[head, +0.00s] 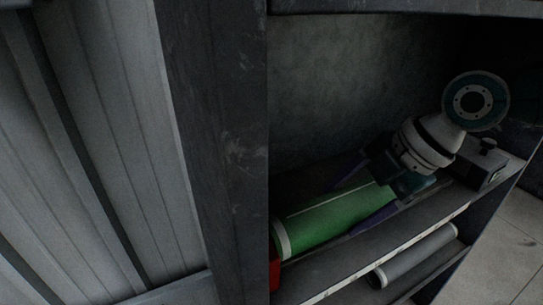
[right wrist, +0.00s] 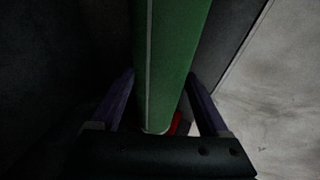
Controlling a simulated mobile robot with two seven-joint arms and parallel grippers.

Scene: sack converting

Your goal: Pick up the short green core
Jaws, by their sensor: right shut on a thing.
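The short green core (head: 335,217) lies on the upper visible shelf in the head view, with a pale band at its near left end and a pale line along it. My right gripper (head: 365,190) comes in from the upper right, with one purple finger on each side of the core. It is shut on the core. In the right wrist view, the green core (right wrist: 172,60) runs between the two purple fingers (right wrist: 160,100). The core's far right end is hidden behind my gripper in the head view. My left gripper is not in view.
The core rests on or just above the shelf (head: 410,215); I cannot tell which. A red thing (head: 274,272) is at the core's left end. A grey roll (head: 415,257) lies on the shelf below. A dark upright post (head: 215,130) stands left. A dark box (head: 487,168) is behind my wrist.

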